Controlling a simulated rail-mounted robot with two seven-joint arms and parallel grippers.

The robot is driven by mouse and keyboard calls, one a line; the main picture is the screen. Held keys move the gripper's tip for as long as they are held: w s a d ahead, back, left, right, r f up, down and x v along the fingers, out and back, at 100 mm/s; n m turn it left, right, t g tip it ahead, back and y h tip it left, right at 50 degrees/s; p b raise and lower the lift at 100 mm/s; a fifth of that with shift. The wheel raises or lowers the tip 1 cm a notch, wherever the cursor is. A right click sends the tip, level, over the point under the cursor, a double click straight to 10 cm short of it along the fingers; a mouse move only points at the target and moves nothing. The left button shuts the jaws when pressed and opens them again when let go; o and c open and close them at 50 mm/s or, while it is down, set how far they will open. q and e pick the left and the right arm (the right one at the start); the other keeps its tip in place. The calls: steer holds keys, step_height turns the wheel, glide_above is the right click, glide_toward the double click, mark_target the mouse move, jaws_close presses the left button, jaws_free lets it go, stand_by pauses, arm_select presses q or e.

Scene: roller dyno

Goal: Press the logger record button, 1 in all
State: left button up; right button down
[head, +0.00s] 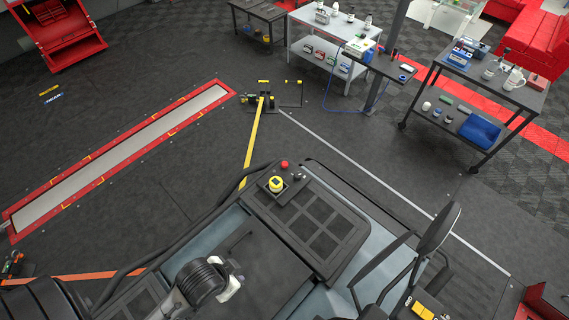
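I cannot pick out a logger record button for certain. A yellow round knob or cap (276,184) sits on a dark panel near the front of the machine in the foreground. A small red knob (284,164) stands just beyond it. A narrow stand (378,66) at the upper middle carries small devices and a blue cable, too small to read. A dark rounded wrist with pale finger-like parts, which looks like my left gripper (231,284), is over the machine at the bottom, apart from the yellow knob. Its opening is unclear. My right gripper is not in view.
The dark machine top (310,225) fills the lower middle, with a mirror-like black part (438,230) at its right. A long red-framed strip (115,155) lies on the floor at left. A wheeled cart (480,95) stands at upper right. Dark floor lies between.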

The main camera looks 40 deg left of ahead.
arm_select(q)
steer(key=shift+a, duration=0.1)
steer(key=c, duration=0.6)
steer(key=shift+d, duration=0.2)
steer(key=shift+a, duration=0.2)
stand_by(0.6)
